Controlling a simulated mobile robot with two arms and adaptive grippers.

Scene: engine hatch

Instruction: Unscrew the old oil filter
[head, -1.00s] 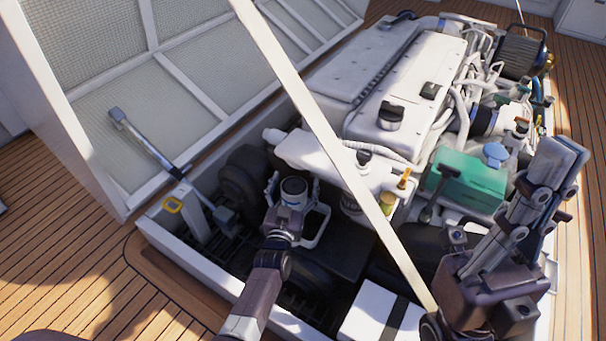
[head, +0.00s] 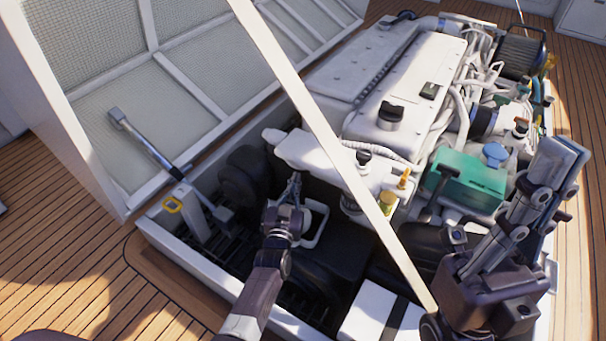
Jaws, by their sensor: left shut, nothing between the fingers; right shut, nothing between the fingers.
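My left gripper (head: 295,183) reaches in from the bottom and is shut and empty in the engine bay, below the white tank-like part (head: 318,155). No cylinder shows between its fingers. A white-rimmed holder or tray (head: 312,232) sits just behind and right of its wrist; its inside is mostly hidden. My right gripper (head: 563,150) points up at the right, shut and apart from the engine.
A pale strut (head: 320,128) crosses the view diagonally in front of the engine (head: 405,85). The raised hatch (head: 150,110) stands at the left. A green box (head: 467,184) and a white box (head: 375,312) lie right of my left arm. The bay's rim (head: 185,265) is close to that arm.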

